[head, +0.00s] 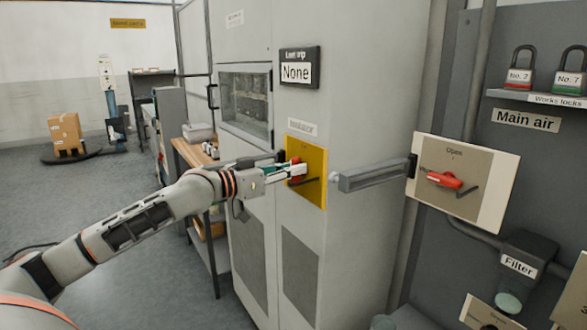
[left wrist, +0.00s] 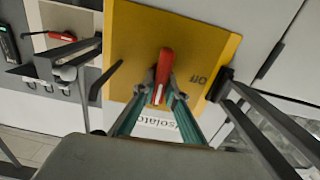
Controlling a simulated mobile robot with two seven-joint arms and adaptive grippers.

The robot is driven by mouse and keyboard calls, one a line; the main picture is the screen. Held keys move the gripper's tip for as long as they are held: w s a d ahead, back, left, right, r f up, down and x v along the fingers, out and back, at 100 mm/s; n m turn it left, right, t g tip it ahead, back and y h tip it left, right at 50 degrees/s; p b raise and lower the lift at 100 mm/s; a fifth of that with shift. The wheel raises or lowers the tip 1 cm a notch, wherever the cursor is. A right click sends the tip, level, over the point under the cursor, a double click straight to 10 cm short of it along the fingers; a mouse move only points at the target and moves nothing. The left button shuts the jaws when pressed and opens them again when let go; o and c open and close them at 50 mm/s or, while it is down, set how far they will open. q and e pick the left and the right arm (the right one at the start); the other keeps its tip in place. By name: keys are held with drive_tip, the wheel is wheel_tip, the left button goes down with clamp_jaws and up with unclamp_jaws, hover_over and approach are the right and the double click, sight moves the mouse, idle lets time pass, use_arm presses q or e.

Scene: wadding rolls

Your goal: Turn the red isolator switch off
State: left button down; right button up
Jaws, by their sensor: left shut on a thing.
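The red isolator switch (left wrist: 165,66) is a red handle on a yellow plate (head: 318,165) fixed to the grey cabinet. In the left wrist view the yellow plate (left wrist: 205,48) carries the word "Off" near its right side, and the handle points toward the plate's top in that picture. My left gripper (left wrist: 162,92) is shut on the red handle, with one finger on each side of it. In the head view my left gripper (head: 292,172) reaches the plate from the left and hides part of the handle. My right gripper is not in view.
A grey bar handle (head: 375,177) sticks out to the right of the yellow plate. Farther right is a "Main air" panel (head: 488,190) with another red handle (head: 444,180). Two padlocks (head: 518,75) stand on a shelf. Open floor (head: 60,205) lies at the left.

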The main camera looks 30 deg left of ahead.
use_arm(q)
drive_tip(key=shift+r+n+p, duration=0.3)
drive_tip(key=shift+n+p, duration=0.2)
drive_tip(key=shift+a+n+p, duration=0.15)
drive_tip(key=shift+n+p, duration=0.55)
drive_tip(key=shift+n, duration=0.1)
drive_tip(key=n+p, duration=0.1)
drive_tip(key=n, duration=0.1)
drive_tip(key=shift+w+a+f+n, duration=0.1)
drive_tip(key=shift+n, duration=0.3)
drive_tip(key=n, duration=0.1)
drive_tip(key=n+p, duration=0.1)
drive_tip(key=shift+a+f+n, duration=0.15)
drive_tip(key=shift+n, duration=0.15)
drive_tip(key=n+p, duration=0.1)
drive_tip(key=n, duration=0.2)
drive_tip(key=n+p, duration=0.1)
drive_tip(key=n, duration=0.2)
drive_tip(key=f+n+p, duration=0.1)
drive_tip(key=n, duration=0.2)
drive_tip(key=shift+w+a, duration=0.15)
drive_tip(key=shift+a, duration=0.05)
drive_tip(key=shift+n, duration=0.5)
